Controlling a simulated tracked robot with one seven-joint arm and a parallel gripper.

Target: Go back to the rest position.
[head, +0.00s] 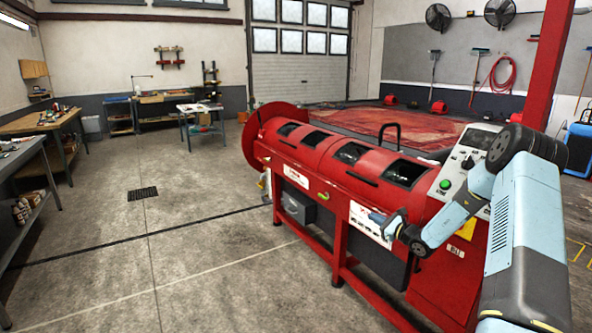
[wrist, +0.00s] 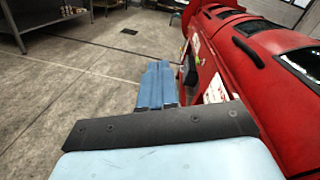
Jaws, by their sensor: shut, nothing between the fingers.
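My gripper (head: 378,218) is in front of the red machine's near side in the head view, at the end of my bent arm. In the wrist view my gripper (wrist: 157,88) shows as two blue fingers side by side, closed together with nothing between them. The red machine (head: 322,165) is a long drum on a red frame, with dark openings along its top. It also fills the right of the wrist view (wrist: 235,75). I cannot tell the exact gap between the fingertips and the machine.
The machine's control panel (head: 459,160), with a green button, is close to my arm. Open concrete floor (head: 180,240) lies to the left, with a floor drain (head: 143,193). Workbenches (head: 45,122) line the left side. A red pillar (head: 549,60) stands at right.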

